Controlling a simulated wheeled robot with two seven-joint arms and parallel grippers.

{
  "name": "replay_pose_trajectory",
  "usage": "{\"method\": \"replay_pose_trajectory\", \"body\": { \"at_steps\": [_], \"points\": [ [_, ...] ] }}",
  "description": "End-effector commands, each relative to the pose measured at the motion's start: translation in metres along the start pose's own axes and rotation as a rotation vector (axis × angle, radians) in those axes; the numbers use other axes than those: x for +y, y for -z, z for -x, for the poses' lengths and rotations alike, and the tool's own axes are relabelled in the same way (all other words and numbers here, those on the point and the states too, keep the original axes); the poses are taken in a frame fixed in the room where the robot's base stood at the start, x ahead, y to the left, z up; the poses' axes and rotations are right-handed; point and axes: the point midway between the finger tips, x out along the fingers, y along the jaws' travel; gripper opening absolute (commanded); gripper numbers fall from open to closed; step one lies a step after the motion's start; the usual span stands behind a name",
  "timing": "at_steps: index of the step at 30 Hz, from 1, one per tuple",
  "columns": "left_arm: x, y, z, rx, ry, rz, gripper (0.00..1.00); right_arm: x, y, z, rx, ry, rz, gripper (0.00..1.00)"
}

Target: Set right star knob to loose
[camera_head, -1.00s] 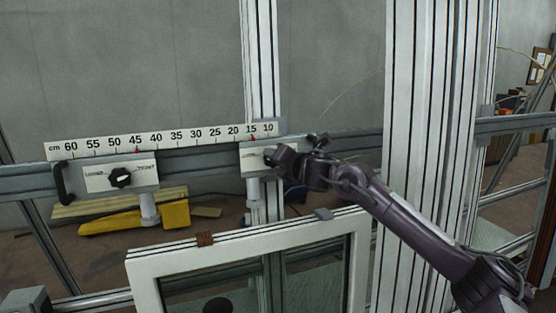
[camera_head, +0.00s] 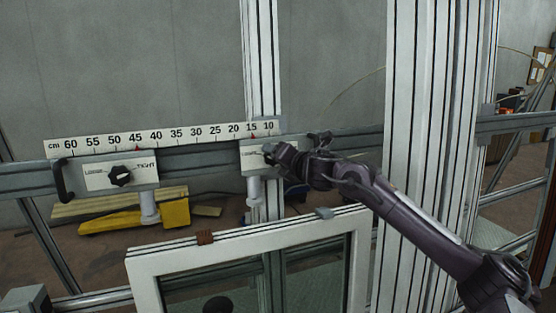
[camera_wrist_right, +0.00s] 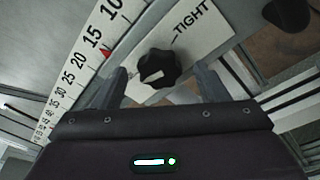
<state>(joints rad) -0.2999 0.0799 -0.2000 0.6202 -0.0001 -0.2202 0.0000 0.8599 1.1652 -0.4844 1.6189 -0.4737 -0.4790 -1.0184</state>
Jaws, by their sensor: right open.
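The right star knob (camera_wrist_right: 157,70) is black and lobed, with a white mark on its face. It sits on a white label plate (camera_wrist_right: 205,25) whose word TIGHT is readable in the right wrist view. My right gripper (camera_wrist_right: 163,83) is open, with one finger on each side of the knob; I see gaps, so it does not seem to grip it. In the head view my right gripper (camera_head: 276,154) covers most of the right plate (camera_head: 254,158), and the knob is hidden there. My left gripper is not in view.
The left star knob (camera_head: 121,176) is on another plate to the left, beside a black handle (camera_head: 63,181). A centimetre scale (camera_head: 160,138) runs above both plates. A white window frame (camera_head: 250,236) stands below, and a tall white profile (camera_head: 425,150) stands right of the gripper.

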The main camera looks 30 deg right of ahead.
Motion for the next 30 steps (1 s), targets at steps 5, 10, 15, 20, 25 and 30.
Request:
{"method": "replay_pose_trajectory", "body": {
  "at_steps": [5,10,15,20,25,30],
  "points": [
    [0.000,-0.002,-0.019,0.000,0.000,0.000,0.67,-0.004,0.003,0.030,-0.003,0.000,0.008,0.67],
    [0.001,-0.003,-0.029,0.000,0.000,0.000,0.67,-0.003,0.002,0.055,-0.003,0.001,0.006,0.67],
    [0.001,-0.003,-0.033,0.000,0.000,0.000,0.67,-0.001,0.001,0.067,-0.001,0.001,0.004,0.67],
    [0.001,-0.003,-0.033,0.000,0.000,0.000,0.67,0.000,0.001,0.068,0.000,0.001,0.001,0.67],
    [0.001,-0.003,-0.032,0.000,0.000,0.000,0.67,0.000,0.001,0.068,-0.001,0.000,0.001,0.67],
    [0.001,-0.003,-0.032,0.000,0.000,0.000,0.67,0.000,0.001,0.068,-0.001,0.000,0.002,0.67]
  ]
}}
